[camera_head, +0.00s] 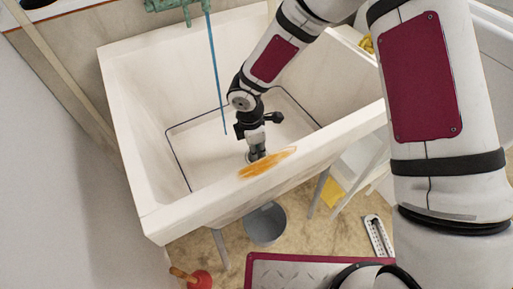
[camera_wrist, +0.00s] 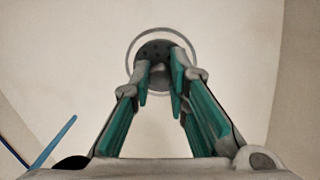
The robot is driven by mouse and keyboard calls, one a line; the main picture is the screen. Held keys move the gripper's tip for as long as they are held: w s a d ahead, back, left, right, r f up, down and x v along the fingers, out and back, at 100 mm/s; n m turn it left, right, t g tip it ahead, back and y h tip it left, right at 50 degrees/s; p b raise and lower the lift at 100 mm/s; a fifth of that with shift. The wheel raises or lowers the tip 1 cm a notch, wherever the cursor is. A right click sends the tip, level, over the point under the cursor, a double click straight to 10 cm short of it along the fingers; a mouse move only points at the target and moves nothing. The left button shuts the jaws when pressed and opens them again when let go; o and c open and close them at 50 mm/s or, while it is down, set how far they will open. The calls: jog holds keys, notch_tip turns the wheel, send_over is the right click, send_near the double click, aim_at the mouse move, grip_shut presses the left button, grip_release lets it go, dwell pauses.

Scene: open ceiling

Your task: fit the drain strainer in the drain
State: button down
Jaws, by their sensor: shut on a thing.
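The drain strainer (camera_wrist: 154,49) is a dark grey disc with small holes, seen in the wrist view between and beyond my fingertips. My gripper (camera_wrist: 161,78) is shut on it, with the fingers hiding its middle and near part. A pale ring, the drain rim (camera_wrist: 129,54), shows around the strainer on the sink floor. Whether the strainer is seated in it or held just above cannot be told. In the head view my gripper (camera_head: 256,155) points down into the white sink (camera_head: 150,125), low behind its front wall; the strainer and drain are hidden there.
A thin blue line (camera_head: 215,70) runs down from the green tap (camera_head: 175,5) into the sink, left of my arm. A grey bucket (camera_head: 265,225) stands below, and a red plunger (camera_head: 198,281) lies on the floor.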

jog(key=shift+f+b, duration=0.35)
jog(key=shift+f, duration=0.1)
jog(key=c, duration=1.5)
grip_release()
jog(key=shift+o, duration=0.2)
notch_tip(320, 180, up, 12)
jog(key=a, duration=0.1)
jog(key=shift+s, duration=0.35)
jog(key=shift+a, duration=0.1)
